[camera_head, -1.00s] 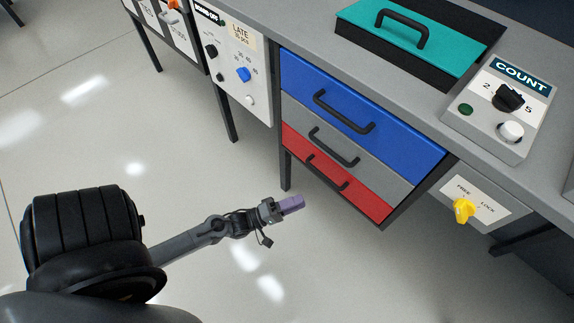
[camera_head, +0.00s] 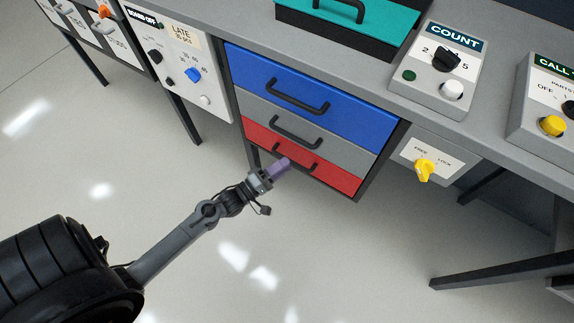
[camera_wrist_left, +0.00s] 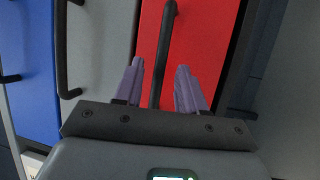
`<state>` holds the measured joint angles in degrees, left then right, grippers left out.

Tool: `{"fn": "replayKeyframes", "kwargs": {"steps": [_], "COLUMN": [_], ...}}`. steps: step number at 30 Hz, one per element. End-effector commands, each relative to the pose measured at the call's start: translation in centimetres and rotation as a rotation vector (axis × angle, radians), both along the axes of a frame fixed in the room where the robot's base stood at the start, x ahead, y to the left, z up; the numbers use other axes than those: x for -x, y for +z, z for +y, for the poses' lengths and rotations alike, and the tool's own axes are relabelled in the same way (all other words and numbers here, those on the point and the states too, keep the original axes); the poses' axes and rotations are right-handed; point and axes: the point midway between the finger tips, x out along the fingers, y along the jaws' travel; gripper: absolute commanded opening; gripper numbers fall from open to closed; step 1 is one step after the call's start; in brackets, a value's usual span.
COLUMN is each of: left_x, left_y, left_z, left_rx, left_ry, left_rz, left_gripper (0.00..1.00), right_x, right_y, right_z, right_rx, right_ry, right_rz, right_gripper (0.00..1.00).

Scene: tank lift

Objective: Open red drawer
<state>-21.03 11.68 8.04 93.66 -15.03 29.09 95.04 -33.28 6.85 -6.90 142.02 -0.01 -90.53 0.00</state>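The red drawer (camera_head: 338,179) is the lowest of three drawers under the workbench, and its front looks flush with the drawers above. It has a black bar handle (camera_head: 304,168). My left gripper (camera_head: 282,163) is in front of the left part of this drawer and overlaps the handle's left end in the head view. In the left wrist view, the two purple fingers (camera_wrist_left: 160,66) are apart, with the handle (camera_wrist_left: 164,45) of the red front (camera_wrist_left: 208,35) lined up between them. I cannot tell whether they touch it. My right gripper is not in view.
A grey drawer (camera_head: 335,151) and a blue drawer (camera_head: 350,105) sit above the red one. A yellow knob (camera_head: 424,170) marked FREE and LOCK is to the right. A dial panel (camera_head: 185,70) hangs at left. The floor before the drawers is clear.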

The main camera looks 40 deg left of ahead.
Motion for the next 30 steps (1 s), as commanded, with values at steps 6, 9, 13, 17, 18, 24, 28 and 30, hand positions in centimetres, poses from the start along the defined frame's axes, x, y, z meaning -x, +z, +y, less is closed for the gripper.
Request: {"fn": "replayKeyframes", "kwargs": {"steps": [6,9,13,17,18,24,28,30], "left_x": [-1.7,-1.9,-2.0,-2.0,-1.9,-1.9,-1.9,-1.9], "left_y": [0.2,0.3,0.4,0.4,0.4,0.4,0.4,0.4], "left_z": [-0.4,-0.4,-0.4,-0.4,-0.4,-0.4,-0.4,-0.4], "left_rx": [0.0,0.001,0.001,0.001,0.001,0.0,0.0,0.0], "left_ry": [0.0,0.0,0.0,0.0,0.0,0.0,0.0,0.0], "left_rz": [0.0,0.001,0.001,0.001,0.001,0.001,0.001,0.001], "left_gripper": [0.4,0.4,0.4,0.4,0.34,0.03,0.0,0.0], "right_x": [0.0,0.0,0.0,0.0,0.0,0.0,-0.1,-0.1], "right_y": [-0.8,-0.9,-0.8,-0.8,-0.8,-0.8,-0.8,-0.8], "right_z": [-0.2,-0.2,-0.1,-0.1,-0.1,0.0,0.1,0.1], "right_rx": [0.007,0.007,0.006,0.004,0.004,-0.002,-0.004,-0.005], "right_ry": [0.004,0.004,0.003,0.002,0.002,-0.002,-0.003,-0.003], "right_rz": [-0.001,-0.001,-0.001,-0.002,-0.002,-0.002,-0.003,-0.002], "right_gripper": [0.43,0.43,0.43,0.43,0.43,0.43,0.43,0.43]}}
